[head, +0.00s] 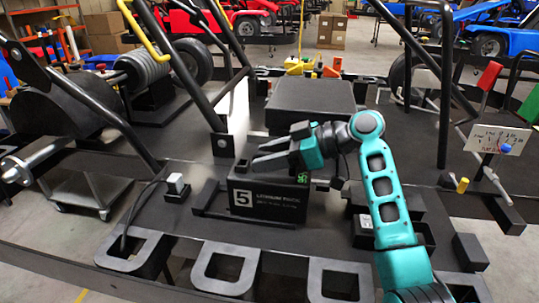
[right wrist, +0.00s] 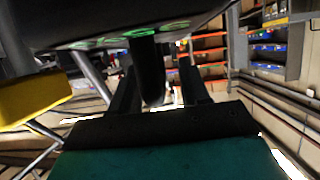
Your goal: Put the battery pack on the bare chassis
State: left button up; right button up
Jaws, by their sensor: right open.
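The battery pack (head: 268,203) is a black box with a white "5" and "LITHIUM PACK" on its front. It stands upright on the dark kart chassis (head: 150,215), among low black rails. My right gripper (head: 254,156) is open at the top of the pack, its fingers pointing left in the head view. In the right wrist view, a dark upright bar (right wrist: 150,70) shows between the open fingers, below a dark body with green lit marks (right wrist: 130,33). I cannot tell whether the fingers touch the pack. My left gripper is not in view.
A large black box (head: 310,103) stands behind the pack. A grey plug with a cable (head: 176,184) is left of it. Black roll bars (head: 80,95) rise at left. A red lever (head: 490,76) and a small sign (head: 496,139) are at right.

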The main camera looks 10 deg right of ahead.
jog(key=shift+d+r, duration=0.1)
jog(key=p+v, duration=0.4)
jog(key=v, duration=0.8)
